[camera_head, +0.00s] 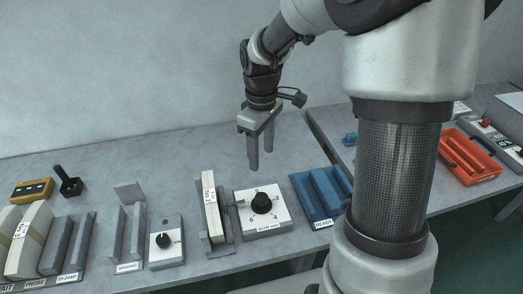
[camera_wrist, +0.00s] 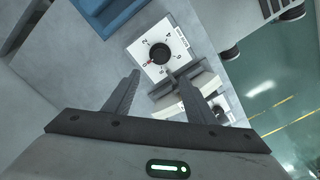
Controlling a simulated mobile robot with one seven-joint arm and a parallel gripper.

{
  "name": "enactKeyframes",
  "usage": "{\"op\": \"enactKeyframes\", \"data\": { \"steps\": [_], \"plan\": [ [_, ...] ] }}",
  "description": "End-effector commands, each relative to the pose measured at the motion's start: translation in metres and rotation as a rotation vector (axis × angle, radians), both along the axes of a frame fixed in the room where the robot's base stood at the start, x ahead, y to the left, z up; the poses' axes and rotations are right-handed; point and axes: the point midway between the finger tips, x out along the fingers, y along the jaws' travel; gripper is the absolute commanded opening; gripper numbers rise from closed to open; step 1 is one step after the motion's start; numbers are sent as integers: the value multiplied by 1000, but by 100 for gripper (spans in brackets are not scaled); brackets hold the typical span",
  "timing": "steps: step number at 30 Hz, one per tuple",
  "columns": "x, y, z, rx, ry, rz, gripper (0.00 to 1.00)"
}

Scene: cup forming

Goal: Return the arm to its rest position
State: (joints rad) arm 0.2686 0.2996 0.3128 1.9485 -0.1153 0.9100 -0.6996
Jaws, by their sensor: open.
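My gripper (camera_head: 252,152) hangs from my arm above the grey bench, fingers pointing down. Its two fingers are apart with nothing between them. In the head view it is above and behind the white dial box with a black knob (camera_head: 261,203). In the wrist view both fingers (camera_wrist: 161,97) show from behind, and the dial box (camera_wrist: 157,50) lies beyond them. My arm (camera_head: 275,40) is raised and bent, reaching out over the bench.
A white part marked No 2 (camera_head: 209,205) stands in a grey holder beside the dial box. A blue READY rack (camera_head: 318,195) is to its right. A smaller dial box (camera_head: 165,243), grey holders and cream parts (camera_head: 28,240) are left. An orange tray (camera_head: 470,158) is far right.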

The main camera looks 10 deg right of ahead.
Motion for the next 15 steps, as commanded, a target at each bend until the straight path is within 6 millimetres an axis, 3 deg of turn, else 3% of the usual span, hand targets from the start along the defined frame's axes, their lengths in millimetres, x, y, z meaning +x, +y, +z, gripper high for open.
{"op": "enactKeyframes", "data": {
  "steps": [9, 11, 15],
  "plan": [
    [-2, 0, 6, -6, -9, -12, 51],
    [-7, -1, 17, -15, -26, -35, 51],
    [-34, -3, 66, -45, -111, -157, 51]
  ]
}}
